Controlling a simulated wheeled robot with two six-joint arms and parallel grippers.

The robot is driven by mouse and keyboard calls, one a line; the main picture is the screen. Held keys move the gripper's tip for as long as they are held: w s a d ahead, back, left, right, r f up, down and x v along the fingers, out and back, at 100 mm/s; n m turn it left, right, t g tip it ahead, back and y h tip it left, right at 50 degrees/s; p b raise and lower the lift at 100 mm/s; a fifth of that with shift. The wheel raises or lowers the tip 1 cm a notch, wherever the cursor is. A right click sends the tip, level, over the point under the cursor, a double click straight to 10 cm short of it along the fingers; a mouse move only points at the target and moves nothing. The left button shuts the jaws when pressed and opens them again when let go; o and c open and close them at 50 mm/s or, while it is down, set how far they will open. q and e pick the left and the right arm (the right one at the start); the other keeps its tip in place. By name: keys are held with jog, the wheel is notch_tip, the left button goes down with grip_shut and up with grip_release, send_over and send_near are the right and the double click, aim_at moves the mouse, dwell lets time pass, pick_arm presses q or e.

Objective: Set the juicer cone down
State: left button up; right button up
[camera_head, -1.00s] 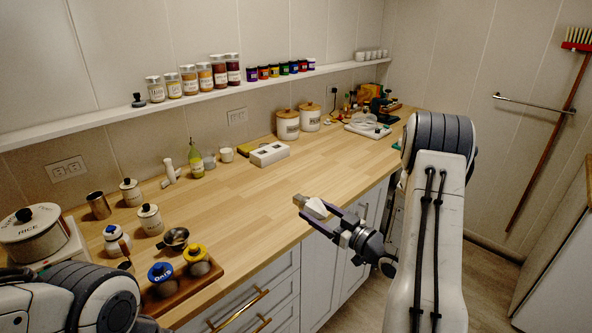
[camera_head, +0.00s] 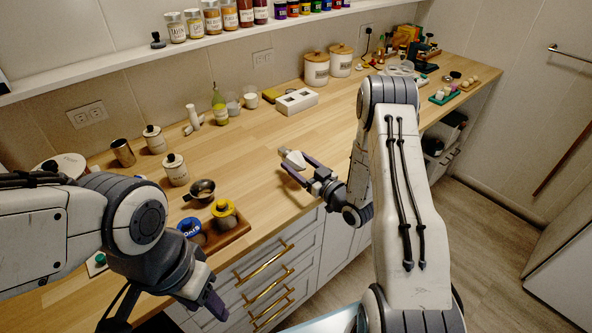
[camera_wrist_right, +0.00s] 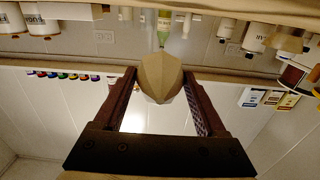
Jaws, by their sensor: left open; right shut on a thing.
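The juicer cone (camera_head: 294,159) is a small pale, ridged piece held in my right gripper (camera_head: 300,170). In the right wrist view the cone (camera_wrist_right: 160,76) sits between the two dark fingers, which are shut on it. In the head view the cone appears over the wooden countertop (camera_head: 255,165) near its front edge. I cannot tell whether it touches the wood. My left gripper (camera_head: 213,302) is open and empty, low in front of the drawers and away from the cone.
A wooden tray (camera_head: 226,238) with yellow-lidded and blue-lidded jars lies left of the right gripper, beside a dark metal cup (camera_head: 200,190). A white box (camera_head: 296,101) and canisters (camera_head: 316,69) stand behind. The counter around the cone is largely clear.

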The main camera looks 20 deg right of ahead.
aim_at(295, 182)
jog(key=shift+w+a+f, duration=0.15)
jog(key=shift+w+a, duration=0.05)
jog(key=shift+a, duration=0.1)
jog(key=shift+f, duration=0.25)
notch_tip(295, 182, down, 3)
jog(key=shift+f+p, duration=0.1)
jog(key=shift+p, duration=0.4)
jog(key=shift+f, duration=0.2)
